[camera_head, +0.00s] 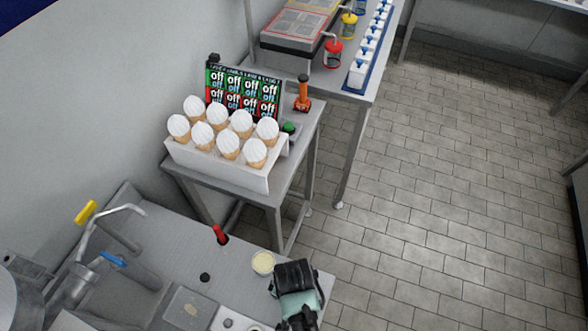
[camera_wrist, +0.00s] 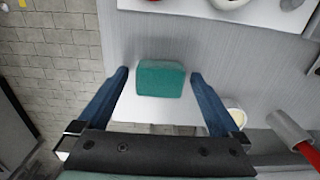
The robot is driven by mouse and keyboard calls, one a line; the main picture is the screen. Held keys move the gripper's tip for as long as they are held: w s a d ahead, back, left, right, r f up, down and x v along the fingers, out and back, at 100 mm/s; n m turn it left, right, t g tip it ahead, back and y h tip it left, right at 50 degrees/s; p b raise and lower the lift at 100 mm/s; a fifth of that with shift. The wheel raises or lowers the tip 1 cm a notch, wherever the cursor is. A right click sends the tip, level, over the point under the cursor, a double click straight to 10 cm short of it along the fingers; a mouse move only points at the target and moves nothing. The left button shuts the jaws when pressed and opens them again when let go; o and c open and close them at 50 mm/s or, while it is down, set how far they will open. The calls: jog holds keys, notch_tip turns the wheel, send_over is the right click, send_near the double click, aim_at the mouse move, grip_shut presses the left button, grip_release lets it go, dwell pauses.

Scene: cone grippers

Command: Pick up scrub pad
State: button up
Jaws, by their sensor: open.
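The scrub pad (camera_wrist: 160,78) is a teal-green block with rounded edges. In the wrist view it lies near the edge of the grey metal counter (camera_wrist: 215,45). My gripper (camera_wrist: 160,75) is open, with one blue finger on each side of the pad and a visible gap on both sides. The fingers do not appear to touch it. How high the fingertips are above the counter is hard to tell. In the head view my gripper (camera_head: 296,278) is over the counter's right end, and I cannot make out the pad beneath it.
A cream-filled round cup (camera_head: 263,262) stands close to my gripper. A red-handled item (camera_head: 220,235) and a faucet (camera_head: 110,225) are farther left. A white rack of ice cream cones (camera_head: 220,165) stands on a table behind. Tiled floor (camera_head: 420,230) is open at right.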

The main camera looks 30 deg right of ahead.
jog(key=c, duration=1.3)
jog(key=shift+c, duration=0.2)
jog(key=shift+r, duration=0.1)
notch_tip(320, 180, up, 10)
jog(key=shift+f+b, duration=0.1)
jog(key=shift+b, duration=0.25)
